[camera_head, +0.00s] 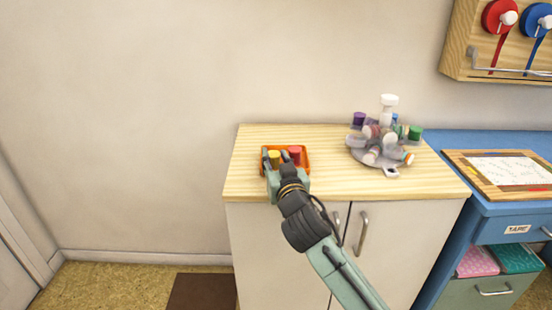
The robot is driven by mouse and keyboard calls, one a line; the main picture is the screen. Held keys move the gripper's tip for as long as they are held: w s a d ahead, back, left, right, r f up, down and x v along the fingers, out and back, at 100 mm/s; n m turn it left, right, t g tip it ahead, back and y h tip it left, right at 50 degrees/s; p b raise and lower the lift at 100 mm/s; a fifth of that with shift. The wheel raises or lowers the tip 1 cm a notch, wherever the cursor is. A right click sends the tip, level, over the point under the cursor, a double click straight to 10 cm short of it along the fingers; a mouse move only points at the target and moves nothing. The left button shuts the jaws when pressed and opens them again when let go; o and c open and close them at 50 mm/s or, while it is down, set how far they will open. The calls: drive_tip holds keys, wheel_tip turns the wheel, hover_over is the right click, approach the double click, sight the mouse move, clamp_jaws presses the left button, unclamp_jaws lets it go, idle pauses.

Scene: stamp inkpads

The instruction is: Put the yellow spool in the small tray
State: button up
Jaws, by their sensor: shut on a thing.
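The yellow spool (274,157) is between the fingers of my gripper (275,160), which is shut on it. The small orange tray (308,160) sits on the left part of the wooden cabinet top. The spool is over or inside the tray's left side; I cannot tell whether it touches the tray floor. A red spool (294,153) is in the tray, just right of the yellow one. My gripper and arm hide the tray's front edge.
A blue desk (465,150) with a framed sheet (505,170) adjoins on the right. A wall rack (480,40) hangs above. Bare wood lies between tray and stand.

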drive_tip(key=shift+f, duration=0.2)
drive_tip(key=o, duration=0.9)
drive_tip(key=shift+o, duration=0.2)
drive_tip(key=shift+r, duration=0.15)
drive_tip(key=shift+s, duration=0.15)
drive_tip(key=b+v, duration=1.1)
drive_tip(key=shift+s+d+b, duration=0.2)
drive_tip(key=shift+s+b, duration=0.1)
drive_tip(key=shift+s, duration=0.05)
